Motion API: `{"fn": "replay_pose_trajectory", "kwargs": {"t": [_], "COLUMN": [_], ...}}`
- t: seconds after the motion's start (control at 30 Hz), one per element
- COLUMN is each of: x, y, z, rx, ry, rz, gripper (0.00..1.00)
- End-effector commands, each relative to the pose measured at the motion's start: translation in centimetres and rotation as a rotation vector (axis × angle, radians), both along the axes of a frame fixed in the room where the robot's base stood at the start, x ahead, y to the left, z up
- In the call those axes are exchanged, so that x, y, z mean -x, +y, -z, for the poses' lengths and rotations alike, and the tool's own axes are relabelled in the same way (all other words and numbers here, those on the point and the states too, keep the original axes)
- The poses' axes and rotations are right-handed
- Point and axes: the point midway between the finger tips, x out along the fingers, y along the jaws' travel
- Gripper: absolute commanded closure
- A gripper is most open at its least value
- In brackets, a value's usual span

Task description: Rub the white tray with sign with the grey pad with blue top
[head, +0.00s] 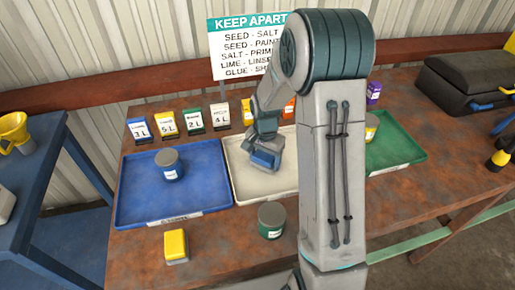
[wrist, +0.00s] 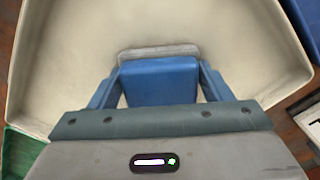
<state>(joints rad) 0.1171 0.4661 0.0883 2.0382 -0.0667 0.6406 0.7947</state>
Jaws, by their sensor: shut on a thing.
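The white tray (head: 240,182) lies in the middle of the table between a blue and a green tray; its right part is hidden behind my arm. The sign (head: 235,50), headed "KEEP APART", stands behind it. My gripper (head: 265,158) is over the white tray and shut on the grey pad with blue top (wrist: 160,82). In the wrist view the blue top sits between both fingers, and the pad's grey edge shows beyond it against the tray's surface (wrist: 75,60). The pad is low at the tray's floor; I cannot tell for sure whether it touches.
The green tray (head: 400,150) is on the right. A yellow-topped block (head: 175,245) and a green tin (head: 271,220) stand in front. Several numbered cards line the back.

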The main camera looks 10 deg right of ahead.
Motion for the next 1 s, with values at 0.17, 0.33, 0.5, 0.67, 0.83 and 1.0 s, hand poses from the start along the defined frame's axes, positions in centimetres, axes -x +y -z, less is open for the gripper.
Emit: {"fn": "replay_pose_trajectory", "kwargs": {"t": [0.17,0.33,0.5,0.67,0.83,1.0], "x": [0.0,-0.1,0.0,0.0,0.0,0.0], "y": [1.2,1.5,1.5,1.4,1.4,1.3], "z": [0.1,-1.6,-3.5,-4.9,-6.5,-7.8], "rx": [0.001,0.001,0.0,0.0,0.0,0.0], "ry": [-0.001,-0.005,-0.001,-0.001,-0.001,-0.001], "rz": [0.008,0.016,0.017,0.017,0.017,0.017], "gripper": [0.46,0.46,0.46,0.46,0.46,0.46]}}
